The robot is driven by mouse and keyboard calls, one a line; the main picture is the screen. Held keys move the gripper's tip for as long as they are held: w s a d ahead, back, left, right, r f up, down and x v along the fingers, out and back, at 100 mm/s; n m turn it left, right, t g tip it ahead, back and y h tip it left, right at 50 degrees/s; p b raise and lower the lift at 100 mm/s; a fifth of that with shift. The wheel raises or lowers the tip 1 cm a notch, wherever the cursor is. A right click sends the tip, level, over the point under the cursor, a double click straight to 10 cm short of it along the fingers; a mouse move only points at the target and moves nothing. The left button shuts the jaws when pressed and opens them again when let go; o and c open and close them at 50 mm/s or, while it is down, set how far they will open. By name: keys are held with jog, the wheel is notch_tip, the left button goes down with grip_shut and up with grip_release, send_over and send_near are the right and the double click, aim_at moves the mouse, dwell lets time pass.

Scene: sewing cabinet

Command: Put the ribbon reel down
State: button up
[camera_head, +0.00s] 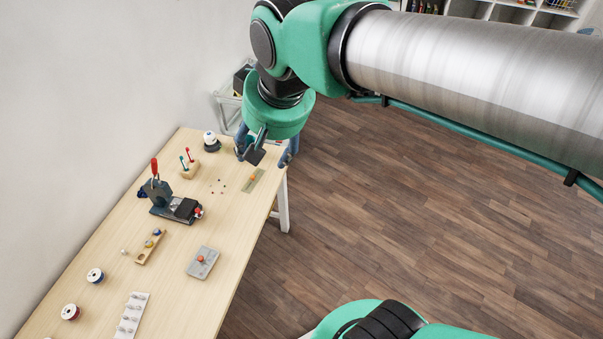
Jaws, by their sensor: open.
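My gripper (268,156) is open above the far right end of the wooden table (215,220). I see no reel between its fingers, though the arm hides part of that area. Two small spools that look like ribbon reels rest on the near left part of the table. I cannot tell which one the task means.
A dark press with a red handle (160,190) stands mid-table. Around it are a peg block (188,170), a white-topped round item (211,140), a wooden strip (150,245), a grey plate (203,262) and a white pegged strip (132,315). Open floor (400,210) lies right.

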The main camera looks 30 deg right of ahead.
jog(key=s+d+f, duration=0.3)
jog(key=s+d, duration=0.1)
jog(key=s, duration=0.5)
jog(key=shift+s+f+t+h, duration=0.2)
jog(key=shift+f+t+h, duration=0.1)
jog(key=shift+f, duration=0.05)
notch_tip(320, 180, down, 6)
jog(key=b, duration=0.5)
jog(key=shift+r, duration=0.25)
jog(key=shift+r, duration=0.1)
dwell(0.5)
